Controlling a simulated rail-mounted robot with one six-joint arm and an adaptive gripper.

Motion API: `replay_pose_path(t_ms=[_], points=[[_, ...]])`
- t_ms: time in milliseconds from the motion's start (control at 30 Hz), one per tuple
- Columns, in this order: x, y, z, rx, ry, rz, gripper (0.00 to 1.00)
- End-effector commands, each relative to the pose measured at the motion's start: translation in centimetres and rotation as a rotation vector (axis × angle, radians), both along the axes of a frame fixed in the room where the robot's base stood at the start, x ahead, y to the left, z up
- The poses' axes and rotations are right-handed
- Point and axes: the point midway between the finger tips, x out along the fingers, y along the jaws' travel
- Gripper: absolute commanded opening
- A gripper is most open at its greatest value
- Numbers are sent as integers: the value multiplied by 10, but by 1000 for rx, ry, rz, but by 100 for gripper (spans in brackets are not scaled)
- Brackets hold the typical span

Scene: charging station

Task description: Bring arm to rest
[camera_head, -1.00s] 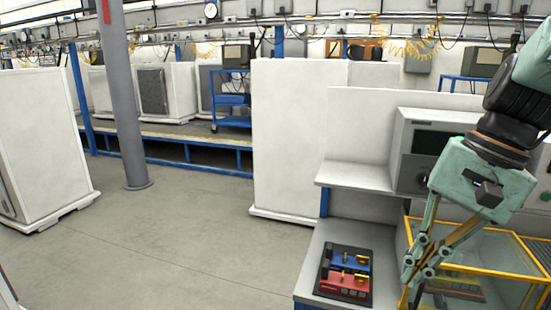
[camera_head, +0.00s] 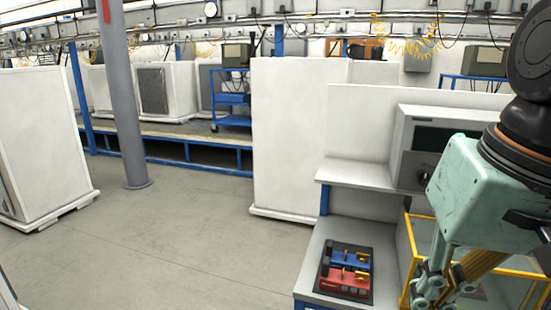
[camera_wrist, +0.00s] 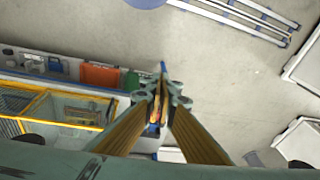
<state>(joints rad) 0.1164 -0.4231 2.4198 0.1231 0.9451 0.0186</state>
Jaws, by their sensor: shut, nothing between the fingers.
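My gripper (camera_head: 440,290) is at the lower right of the head view, on the end of my green arm. Its lower part is cut off by the frame's bottom edge. It hangs in front of the yellow-framed glass case. In the wrist view my gripper (camera_wrist: 162,92) points away from the camera, its fingers together with nothing seen between them. The floor and the bench edge lie beyond the fingertips.
A black tray (camera_head: 326,284) with a blue and a red device stands on the grey bench (camera_head: 318,262). The yellow-framed case (camera_head: 408,240) is close behind my gripper. A grey box (camera_head: 408,150) sits on the shelf above. The floor (camera_head: 200,230) at left is clear.

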Motion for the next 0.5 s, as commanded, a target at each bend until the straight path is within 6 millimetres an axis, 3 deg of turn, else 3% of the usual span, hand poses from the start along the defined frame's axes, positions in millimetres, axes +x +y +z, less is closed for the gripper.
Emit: replay_pose_path(t_ms=[500], points=[[-43, 2, 5, -114, -121, 158, 0]])
